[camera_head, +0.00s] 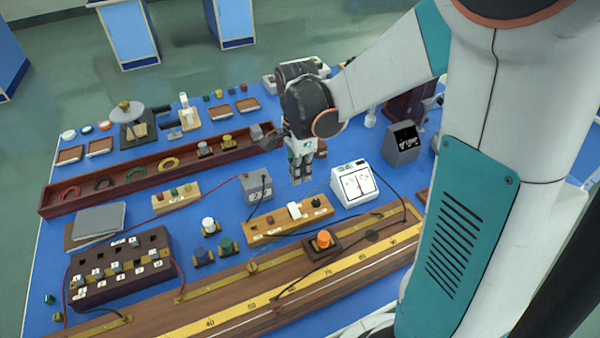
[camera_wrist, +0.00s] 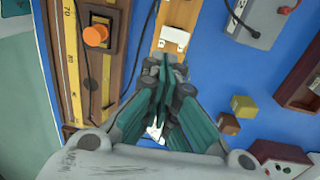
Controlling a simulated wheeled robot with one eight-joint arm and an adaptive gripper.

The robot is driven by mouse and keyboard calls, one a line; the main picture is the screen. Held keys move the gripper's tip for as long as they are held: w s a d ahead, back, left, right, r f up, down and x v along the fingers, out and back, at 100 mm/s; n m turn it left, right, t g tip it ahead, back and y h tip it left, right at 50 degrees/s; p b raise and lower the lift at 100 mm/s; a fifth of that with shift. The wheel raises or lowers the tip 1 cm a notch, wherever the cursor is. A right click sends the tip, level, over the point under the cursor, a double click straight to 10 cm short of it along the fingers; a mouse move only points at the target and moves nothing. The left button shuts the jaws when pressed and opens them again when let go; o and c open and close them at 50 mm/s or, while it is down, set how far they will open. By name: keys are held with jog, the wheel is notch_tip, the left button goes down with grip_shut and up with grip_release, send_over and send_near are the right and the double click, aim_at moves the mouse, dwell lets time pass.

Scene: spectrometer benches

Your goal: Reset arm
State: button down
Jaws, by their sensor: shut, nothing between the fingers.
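My gripper (camera_head: 301,178) hangs over the blue bench top in the head view, pointing down. It is above the area behind the wooden switch board (camera_head: 268,224) and to the left of the white meter (camera_head: 354,184). In the wrist view my gripper (camera_wrist: 172,72) has its fingers together with nothing between them. The arm reaches in from the upper right of the head view. The bench directly under the fingers is partly hidden by them.
A long wooden scale board (camera_head: 215,307) with an orange knob (camera_head: 323,239) lies in front. A dark plug box (camera_head: 121,265) stands at left. A long wooden tray (camera_head: 125,185) lies behind. A dark device (camera_head: 403,143) stands right of the meter. Cables cross the bench.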

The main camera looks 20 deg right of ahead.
jog(key=s+a+r+n+t, duration=0.3)
jog(key=s+r+n+t, duration=0.5)
jog(key=n, duration=1)
jog(key=shift+s+f+v, duration=0.35)
jog(key=shift+s+v, duration=0.15)
jog(key=shift+v, duration=2.4)
